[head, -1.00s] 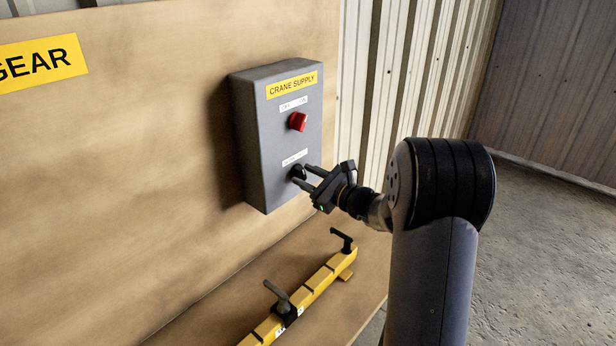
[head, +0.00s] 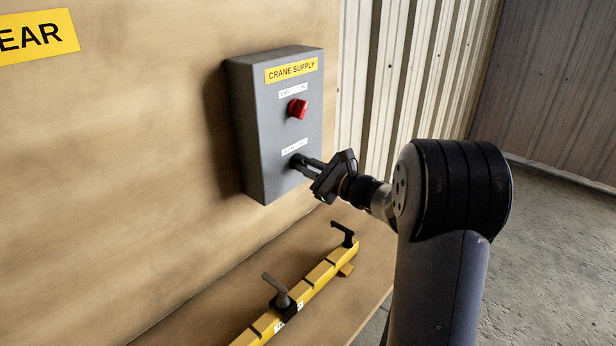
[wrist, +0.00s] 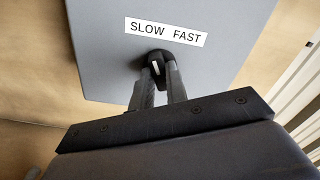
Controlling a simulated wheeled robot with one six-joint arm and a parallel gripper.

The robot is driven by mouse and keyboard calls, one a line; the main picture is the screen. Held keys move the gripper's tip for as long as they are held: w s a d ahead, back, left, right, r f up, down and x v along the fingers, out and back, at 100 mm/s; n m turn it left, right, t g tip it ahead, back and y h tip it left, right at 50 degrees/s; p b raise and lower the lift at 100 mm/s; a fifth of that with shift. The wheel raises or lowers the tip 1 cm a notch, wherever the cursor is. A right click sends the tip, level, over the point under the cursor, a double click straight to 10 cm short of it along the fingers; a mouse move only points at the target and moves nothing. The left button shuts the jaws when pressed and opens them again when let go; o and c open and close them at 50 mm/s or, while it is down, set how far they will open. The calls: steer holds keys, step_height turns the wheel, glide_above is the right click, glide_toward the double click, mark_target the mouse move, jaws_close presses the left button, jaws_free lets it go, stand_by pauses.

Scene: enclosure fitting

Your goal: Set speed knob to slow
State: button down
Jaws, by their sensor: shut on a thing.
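The speed knob is black and sits low on the front of the grey CRANE SUPPLY box (head: 276,150). In the head view the knob (head: 296,158) is mostly hidden by my fingers. In the wrist view the knob (wrist: 157,57) shows just under the SLOW FAST label (wrist: 166,32), with a short white mark on it. The mark lies between the two words; which one it favours I cannot tell. My gripper (wrist: 160,76) reaches the knob from the front and is shut on it, one finger on each side.
A red knob (head: 298,108) sits above, under an OFF/ON label. A yellow bar (head: 300,296) with black clamp handles lies on the ledge below the box. The wooden panel (head: 130,150) is behind. Open floor (head: 560,230) lies to the right.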

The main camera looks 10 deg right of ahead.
steer(key=shift+n+b, duration=0.4)
steer(key=shift+b, duration=0.1)
steer(key=c, duration=1.4)
jaws_free()
steer(key=b+v, duration=0.2)
steer(key=v, duration=0.9)
steer(key=shift+w+a, duration=0.1)
steer(key=shift+w, duration=0.05)
